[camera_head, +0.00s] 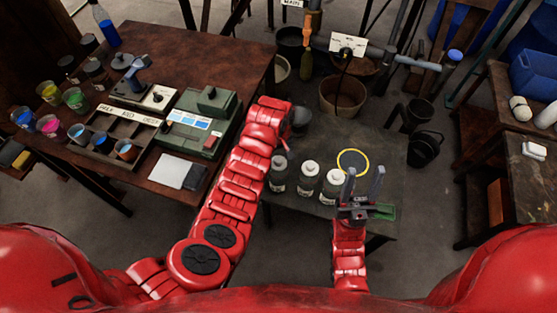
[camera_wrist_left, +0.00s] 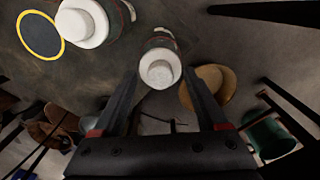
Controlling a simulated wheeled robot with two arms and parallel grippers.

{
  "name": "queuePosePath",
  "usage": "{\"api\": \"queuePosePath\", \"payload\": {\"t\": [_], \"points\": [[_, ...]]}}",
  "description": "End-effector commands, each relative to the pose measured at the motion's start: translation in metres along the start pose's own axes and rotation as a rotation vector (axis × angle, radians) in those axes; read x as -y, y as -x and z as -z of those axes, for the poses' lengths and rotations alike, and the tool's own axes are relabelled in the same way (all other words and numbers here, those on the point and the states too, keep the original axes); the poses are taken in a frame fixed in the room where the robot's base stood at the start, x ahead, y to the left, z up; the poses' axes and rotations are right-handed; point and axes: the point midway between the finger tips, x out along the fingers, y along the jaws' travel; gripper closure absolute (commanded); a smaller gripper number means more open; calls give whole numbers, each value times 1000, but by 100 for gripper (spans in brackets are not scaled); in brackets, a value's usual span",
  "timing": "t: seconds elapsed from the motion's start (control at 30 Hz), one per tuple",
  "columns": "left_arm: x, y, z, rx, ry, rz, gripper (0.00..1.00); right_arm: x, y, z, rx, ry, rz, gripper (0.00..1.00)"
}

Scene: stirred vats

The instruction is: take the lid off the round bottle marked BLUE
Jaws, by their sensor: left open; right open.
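Three round bottles with white lids stand upright on a dark table (camera_head: 390,155): a left one (camera_head: 278,173), a middle one (camera_head: 308,179) and a right one (camera_head: 332,186). Their label words are too small to read, so I cannot tell which is marked BLUE. My left gripper (camera_wrist_left: 160,78) is open; in the left wrist view a bottle's white lid (camera_wrist_left: 158,73) shows between its fingers, apparently the left bottle. Another white-lidded bottle (camera_wrist_left: 88,22) is beside it. In the head view my left fingers are mostly hidden. My right gripper (camera_head: 363,186) is open and empty, right of the bottles.
A yellow-rimmed dark disc (camera_head: 352,162) lies on the table behind the right bottle. A green object (camera_head: 383,211) is beside my right gripper. A brown table (camera_head: 165,45) at left holds paint cups and boxes. Buckets (camera_head: 342,95) stand behind.

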Motion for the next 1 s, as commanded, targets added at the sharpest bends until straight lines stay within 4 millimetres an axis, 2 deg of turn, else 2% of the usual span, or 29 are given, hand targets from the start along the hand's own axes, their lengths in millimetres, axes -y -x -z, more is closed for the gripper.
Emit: {"api": "queuePosePath", "payload": {"t": [0.17, 0.5, 0.6, 1.0], "points": [[0, 0, 0, 0, 0, 0, 25, 0, 0, 0, 0, 0, 0, 50], [0, 0, 0, 0, 0, 0, 86, 0, 0, 0, 0, 0, 0, 50], [0, 0, 0, 0, 0, 1, 100, 0, 0, 0, 0, 0, 0, 50], [0, 2, 0, 0, 0, 0, 100, 0, 1, 0, 0, 0, 0, 50]]}}
